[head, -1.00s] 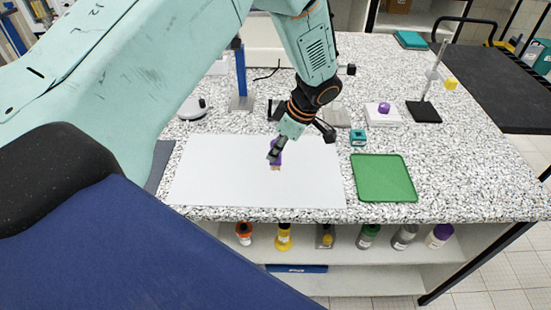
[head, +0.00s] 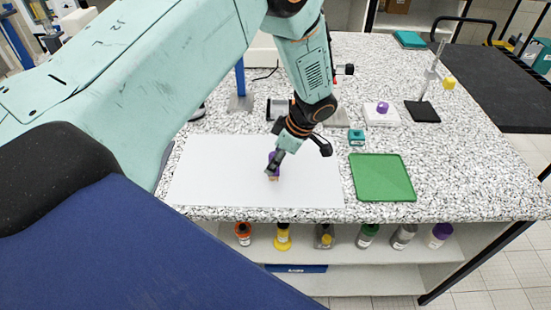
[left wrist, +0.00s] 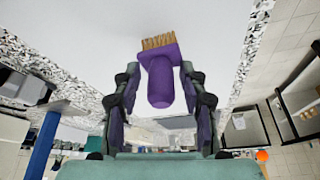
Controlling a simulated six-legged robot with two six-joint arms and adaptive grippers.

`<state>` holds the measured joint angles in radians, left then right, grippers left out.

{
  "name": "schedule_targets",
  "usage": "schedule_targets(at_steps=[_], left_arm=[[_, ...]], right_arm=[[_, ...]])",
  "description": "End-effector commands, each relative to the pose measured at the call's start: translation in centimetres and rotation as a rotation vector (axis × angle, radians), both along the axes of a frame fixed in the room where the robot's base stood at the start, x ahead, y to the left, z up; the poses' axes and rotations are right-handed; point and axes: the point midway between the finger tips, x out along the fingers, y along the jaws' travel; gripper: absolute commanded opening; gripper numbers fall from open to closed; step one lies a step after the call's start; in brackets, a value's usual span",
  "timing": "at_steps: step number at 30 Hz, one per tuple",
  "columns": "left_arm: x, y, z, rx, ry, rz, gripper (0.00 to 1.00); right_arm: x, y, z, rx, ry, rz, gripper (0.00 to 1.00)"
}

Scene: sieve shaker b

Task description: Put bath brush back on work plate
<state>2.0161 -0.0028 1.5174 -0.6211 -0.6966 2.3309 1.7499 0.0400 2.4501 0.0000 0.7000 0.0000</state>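The bath brush has a purple handle and tan bristles. In the left wrist view the brush (left wrist: 160,82) lies between my left gripper's fingers (left wrist: 161,92), with a visible gap on each side of the handle. The fingers are spread. In the head view the brush (head: 274,178) is partly hidden by my left gripper (head: 274,164), low over the large white work plate (head: 220,175). I cannot tell exactly how the brush touches the plate. My right gripper is not in view.
A green tray (head: 382,178) lies right of the white plate. Behind it are a small teal box (head: 357,138), a white block with a purple knob (head: 382,113) and a stand with a black base (head: 423,111). Several bottles stand on the shelf below the tabletop.

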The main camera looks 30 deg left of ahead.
Motion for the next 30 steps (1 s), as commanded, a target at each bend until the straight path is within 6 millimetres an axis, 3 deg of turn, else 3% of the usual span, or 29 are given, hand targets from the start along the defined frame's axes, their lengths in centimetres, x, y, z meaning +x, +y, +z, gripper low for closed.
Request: schedule_targets(at_steps=[14,30], left_arm=[[0.0,0.0,0.5,0.000,0.001,0.000,0.47],[1.0,-3.8,9.7,0.002,-0.002,-0.001,0.47]], right_arm=[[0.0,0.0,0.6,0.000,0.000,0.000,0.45],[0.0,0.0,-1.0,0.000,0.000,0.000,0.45]])
